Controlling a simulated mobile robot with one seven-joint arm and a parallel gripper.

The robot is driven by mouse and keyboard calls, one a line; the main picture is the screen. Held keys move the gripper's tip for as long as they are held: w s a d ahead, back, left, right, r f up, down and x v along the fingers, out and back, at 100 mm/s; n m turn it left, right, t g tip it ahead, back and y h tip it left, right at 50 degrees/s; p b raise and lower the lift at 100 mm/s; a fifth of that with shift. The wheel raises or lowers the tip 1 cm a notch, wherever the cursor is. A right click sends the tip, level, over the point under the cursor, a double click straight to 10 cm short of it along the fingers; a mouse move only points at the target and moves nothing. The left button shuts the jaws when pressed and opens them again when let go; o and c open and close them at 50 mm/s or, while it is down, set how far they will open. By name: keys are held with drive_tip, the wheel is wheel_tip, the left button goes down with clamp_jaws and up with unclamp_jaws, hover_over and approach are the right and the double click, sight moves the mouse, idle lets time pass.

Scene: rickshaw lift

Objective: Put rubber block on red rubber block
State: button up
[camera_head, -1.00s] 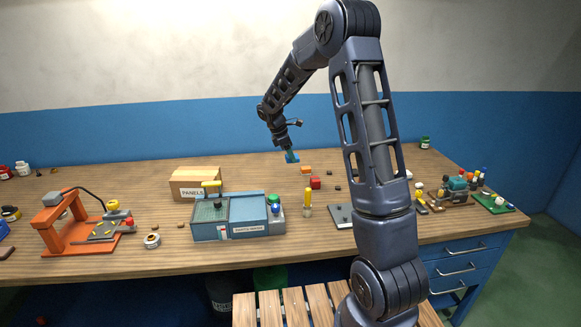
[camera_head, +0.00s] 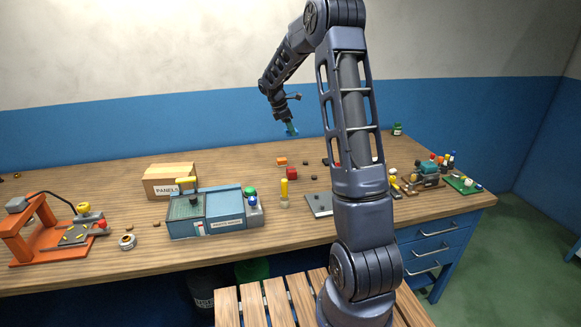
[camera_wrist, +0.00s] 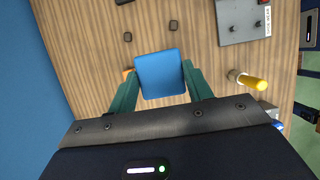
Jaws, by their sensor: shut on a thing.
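My gripper (camera_head: 291,130) is shut on a blue rubber block (camera_wrist: 160,73) and holds it above the table, against the blue wall in the head view. In the wrist view the block sits between the teal fingers (camera_wrist: 160,88). The red rubber block (camera_head: 292,173) rests on the table below my gripper in the head view. In the wrist view the red block does not show; the held block may hide it. An orange block (camera_head: 281,161) lies just behind and left of the red one.
The wooden table (camera_head: 130,206) also bears a cardboard box (camera_head: 168,182), a blue-grey machine (camera_head: 212,217), a yellow-handled tool (camera_head: 285,190), a grey plate (camera_head: 319,205) and an orange press (camera_head: 38,237). Small dark pieces (camera_head: 314,178) lie near the red block.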

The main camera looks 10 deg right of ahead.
sight(293, 169)
wheel_tip(293, 169, down, 18)
drive_tip(key=shift+r, duration=0.2)
idle(0.4)
drive_tip(key=o, duration=1)
drive_tip(key=shift+f, duration=0.1)
